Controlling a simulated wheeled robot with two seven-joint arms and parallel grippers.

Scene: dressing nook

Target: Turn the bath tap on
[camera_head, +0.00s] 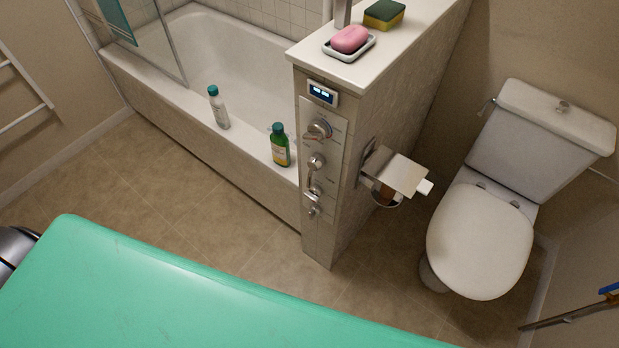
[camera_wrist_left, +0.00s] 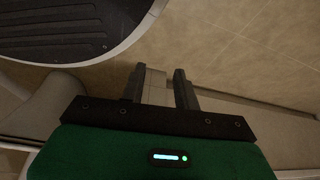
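The white bath (camera_head: 240,60) stands at the back left in the head view. On the end of the tiled half-wall beside it is a metal control plate (camera_head: 333,128). The plate carries a round knob with a lever (camera_head: 318,130) at the top, a smaller knob (camera_head: 316,162) below it and more metal fittings (camera_head: 313,191) lower down. I cannot tell which of these is the bath tap. No running water shows. My left gripper (camera_wrist_left: 160,76) shows only in its wrist view, fingers apart, over the floor and away from the plate. My right gripper is not in view.
A grey bottle (camera_head: 219,108) and a green-capped bottle (camera_head: 280,146) stand on the bath rim. A soap dish (camera_head: 330,52) with pink soap (camera_head: 350,39) and a sponge (camera_head: 384,14) sit on the half-wall. A paper holder (camera_head: 398,172) sticks out towards the toilet (camera_head: 482,240).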

